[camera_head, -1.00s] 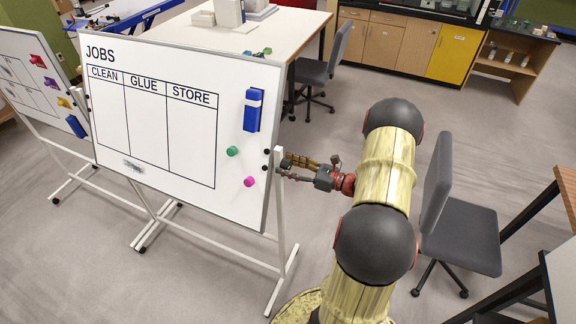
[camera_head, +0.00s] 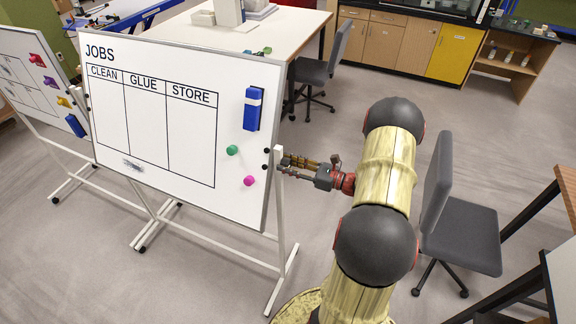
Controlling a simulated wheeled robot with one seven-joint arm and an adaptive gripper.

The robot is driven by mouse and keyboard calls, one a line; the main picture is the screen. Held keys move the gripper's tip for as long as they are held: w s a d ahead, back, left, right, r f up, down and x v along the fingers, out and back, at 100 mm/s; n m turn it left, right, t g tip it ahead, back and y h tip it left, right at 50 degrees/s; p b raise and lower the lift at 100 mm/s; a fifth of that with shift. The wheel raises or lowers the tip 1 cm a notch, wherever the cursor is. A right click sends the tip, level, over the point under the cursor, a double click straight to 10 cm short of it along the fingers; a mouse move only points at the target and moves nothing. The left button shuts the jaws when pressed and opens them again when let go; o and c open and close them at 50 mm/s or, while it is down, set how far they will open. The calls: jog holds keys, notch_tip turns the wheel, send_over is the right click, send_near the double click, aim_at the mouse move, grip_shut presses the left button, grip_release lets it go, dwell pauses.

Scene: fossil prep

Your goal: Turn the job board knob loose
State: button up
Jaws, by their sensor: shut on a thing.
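The job board (camera_head: 150,150) is a white panel headed JOBS with CLEAN, GLUE and STORE columns, on a white wheeled stand (camera_head: 280,210). My gripper (camera_head: 284,166) reaches in from the right to the upper end of the stand's right post, at the board's right edge. Its fingers are shut on the job board knob there. The knob itself is too small and too covered by the fingers to make out. Two small black round pieces show on the board's right edge, just left of the fingertips.
A blue eraser (camera_head: 253,108), a green magnet (camera_head: 232,150) and a pink magnet (camera_head: 249,181) are on the board near my gripper. A second whiteboard (camera_head: 35,75) stands at left. A grey chair (camera_head: 460,230) is close to the right of my arm. Open floor lies below the board.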

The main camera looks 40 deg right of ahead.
jog(key=n+b, duration=0.2)
jog(key=n, duration=0.1)
jog(key=shift+f+b, duration=0.15)
jog(key=shift+b, duration=0.25)
jog(key=shift+n+b, duration=0.35)
jog(key=shift+n, duration=0.25)
jog(key=shift+r, duration=0.2)
jog(key=o, duration=1.2)
jog(key=shift+c, duration=0.2)
jog(key=v, duration=1.2)
jog(key=shift+f, duration=0.1)
